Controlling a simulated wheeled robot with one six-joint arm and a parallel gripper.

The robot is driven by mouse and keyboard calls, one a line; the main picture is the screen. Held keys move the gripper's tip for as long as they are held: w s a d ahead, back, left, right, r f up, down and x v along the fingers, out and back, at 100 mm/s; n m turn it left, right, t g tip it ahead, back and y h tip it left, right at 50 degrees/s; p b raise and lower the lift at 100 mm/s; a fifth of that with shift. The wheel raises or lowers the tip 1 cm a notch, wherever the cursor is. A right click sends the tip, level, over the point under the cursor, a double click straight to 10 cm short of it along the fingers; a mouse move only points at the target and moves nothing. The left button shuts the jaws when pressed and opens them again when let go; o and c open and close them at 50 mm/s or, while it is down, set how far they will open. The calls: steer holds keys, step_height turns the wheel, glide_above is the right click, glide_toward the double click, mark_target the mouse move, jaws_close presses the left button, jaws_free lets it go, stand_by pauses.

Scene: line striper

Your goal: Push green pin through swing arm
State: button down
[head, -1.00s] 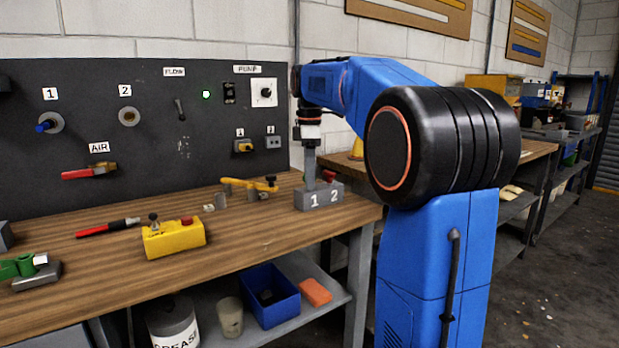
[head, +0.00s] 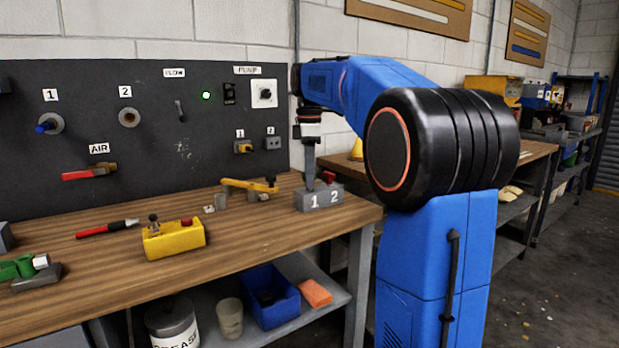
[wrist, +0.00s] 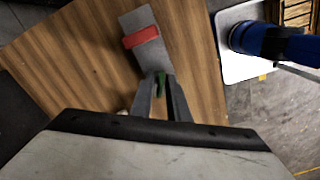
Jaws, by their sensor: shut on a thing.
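My gripper (head: 309,178) points down at the grey block marked 1 and 2 (head: 319,199), at the side marked 1. In the wrist view, its fingertips (wrist: 160,84) are closed around a small green pin (wrist: 160,80), at the near end of the block (wrist: 151,57). The fingers hide most of the pin, and I cannot tell whether it is seated in the block or lifted. A yellow arm (head: 248,186), which looks like the swing arm, lies on the bench left of the block. Its pin hole cannot be made out.
A red-topped piece (head: 328,177) stands in the block beside my gripper; it also shows in the wrist view (wrist: 140,37). A yellow box (head: 174,240), a red marker-like tool (head: 107,228) and a green clamp-like part (head: 18,268) lie further left. The wooden bench (head: 250,240) is clear at front.

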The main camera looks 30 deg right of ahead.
steer(key=shift+r, duration=0.3)
steer(key=shift+r, duration=3.1)
